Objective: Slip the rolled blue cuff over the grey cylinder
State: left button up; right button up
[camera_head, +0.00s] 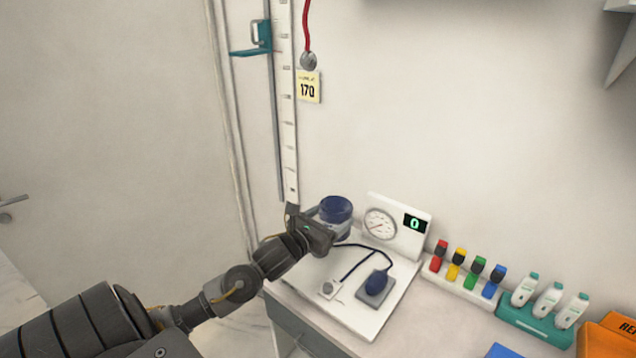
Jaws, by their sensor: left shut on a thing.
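The rolled blue cuff (337,209) stands upright at the back left of the white board on the counter. My left gripper (314,215) comes in from the lower left and is shut on the cuff's left side. A dark tube runs from near the cuff to the dark blue bulb (376,283) on the board. My right gripper is not in view.
The white board (373,318) carries an upright panel (400,215) with a dial and a display reading 0. To its right stand several coloured items (475,268) in a rack, a teal holder (535,325) and an orange box (605,340). A height scale (286,120) rises behind the gripper.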

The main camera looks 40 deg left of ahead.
pick_arm(q)
jog(key=w+a+r+n+y+p, duration=0.1)
jog(key=w+a+r+n+y, duration=0.1)
jog(key=a, duration=0.4)
jog(key=shift+a+r+y, duration=0.25)
jog(key=shift+r+y, duration=0.25)
jog(key=shift+r, duration=0.2)
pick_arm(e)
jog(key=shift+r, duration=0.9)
pick_arm(q)
jog(key=shift+w+f, duration=0.1)
jog(key=shift+f, duration=0.05)
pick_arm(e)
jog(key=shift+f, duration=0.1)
pick_arm(q)
jog(key=shift+f+b, duration=1.3)
jog(key=shift+f, duration=0.25)
jog(key=shift+f+b, duration=0.5)
jog(key=shift+f, duration=0.2)
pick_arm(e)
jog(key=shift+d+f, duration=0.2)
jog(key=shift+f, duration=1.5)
pick_arm(q)
jog(key=shift+f, duration=0.25)
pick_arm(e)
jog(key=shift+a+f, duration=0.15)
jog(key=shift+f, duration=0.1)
